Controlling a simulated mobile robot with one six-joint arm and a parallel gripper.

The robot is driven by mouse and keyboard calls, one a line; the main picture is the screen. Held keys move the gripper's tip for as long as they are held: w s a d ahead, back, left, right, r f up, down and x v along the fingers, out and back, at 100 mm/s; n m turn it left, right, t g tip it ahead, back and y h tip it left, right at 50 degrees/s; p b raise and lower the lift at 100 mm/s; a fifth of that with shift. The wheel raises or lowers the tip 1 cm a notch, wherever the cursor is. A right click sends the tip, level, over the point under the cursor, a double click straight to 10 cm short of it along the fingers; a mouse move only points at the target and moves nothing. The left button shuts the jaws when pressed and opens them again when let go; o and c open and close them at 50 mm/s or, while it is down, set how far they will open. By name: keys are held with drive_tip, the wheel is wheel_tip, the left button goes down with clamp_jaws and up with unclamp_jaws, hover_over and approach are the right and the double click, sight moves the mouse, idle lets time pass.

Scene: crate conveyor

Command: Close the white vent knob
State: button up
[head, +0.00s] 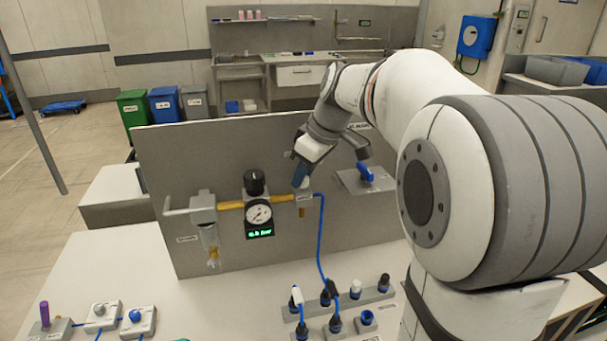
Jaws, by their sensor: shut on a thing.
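The white vent knob (306,183) shows as a small pale patch at the right end of the brass pipe on the upright grey panel. It is mostly hidden by my gripper (300,179), whose blue fingers come down on it from above. My gripper is shut on the knob. The knob's turn angle cannot be told. A small grey valve block (304,198) with a label sits just below it, with a blue hose leading off to the right and down.
A round gauge (258,214) with a black knob (255,182) above and a green display below stands left of my gripper. Plugs in a grey strip (340,303) and switch boxes (103,316) occupy the white table (200,300).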

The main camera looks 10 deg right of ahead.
idle(0.4)
drive_tip(key=o, duration=1)
drive_tip(key=v, duration=0.8)
drive_tip(key=shift+f, duration=0.1)
drive_tip(key=s+a+f+m+h, duration=0.2)
drive_tip(key=s+f+m, duration=0.7)
drive_tip(key=s+f, duration=0.9)
drive_tip(key=s+h, duration=0.1)
drive_tip(key=s, duration=0.1)
drive_tip(key=shift+s+a+f, duration=0.25)
drive_tip(key=shift+s+f, duration=0.1)
drive_tip(key=shift+f, duration=0.05)
